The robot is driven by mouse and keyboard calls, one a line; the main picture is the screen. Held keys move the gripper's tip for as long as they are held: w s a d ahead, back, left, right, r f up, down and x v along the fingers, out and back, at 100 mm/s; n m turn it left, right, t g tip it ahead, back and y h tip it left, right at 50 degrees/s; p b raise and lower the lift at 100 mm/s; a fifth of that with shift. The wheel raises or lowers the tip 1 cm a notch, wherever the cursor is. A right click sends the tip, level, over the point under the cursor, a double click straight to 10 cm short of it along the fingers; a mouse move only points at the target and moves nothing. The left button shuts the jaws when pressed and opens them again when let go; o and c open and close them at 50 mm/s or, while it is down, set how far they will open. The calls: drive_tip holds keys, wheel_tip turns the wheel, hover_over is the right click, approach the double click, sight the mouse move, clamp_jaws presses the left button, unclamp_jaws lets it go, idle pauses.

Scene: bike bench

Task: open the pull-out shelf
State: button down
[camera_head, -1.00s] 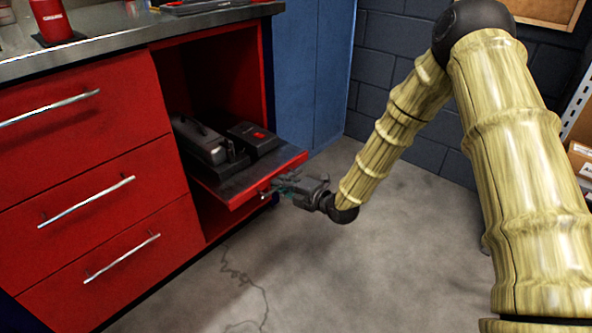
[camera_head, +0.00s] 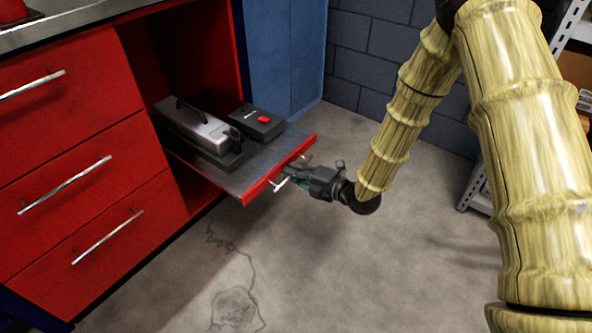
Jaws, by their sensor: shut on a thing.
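The pull-out shelf (camera_head: 246,182) sticks out of the open bay of the red cabinet, with a grey top and a red front edge. A silver handle (camera_head: 280,184) shows in part on its front. My gripper (camera_head: 300,180) is at the shelf front, shut on the handle; its fingers hide the handle's middle. A grey machine with a carry handle (camera_head: 200,130) and a black box with a red button (camera_head: 257,121) lie on the shelf.
Red drawers (camera_head: 80,180) with silver bar handles are left of the bay. A blue cabinet (camera_head: 284,55) stands behind the shelf. A shelving rack (camera_head: 476,190) is at the right. The concrete floor (camera_head: 330,270) in front is clear.

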drive_tip(key=shift+d, duration=0.1)
drive_tip(key=c, duration=1.5)
unclamp_jaws()
drive_tip(key=v, duration=1.2)
drive_tip(key=shift+w, duration=0.1)
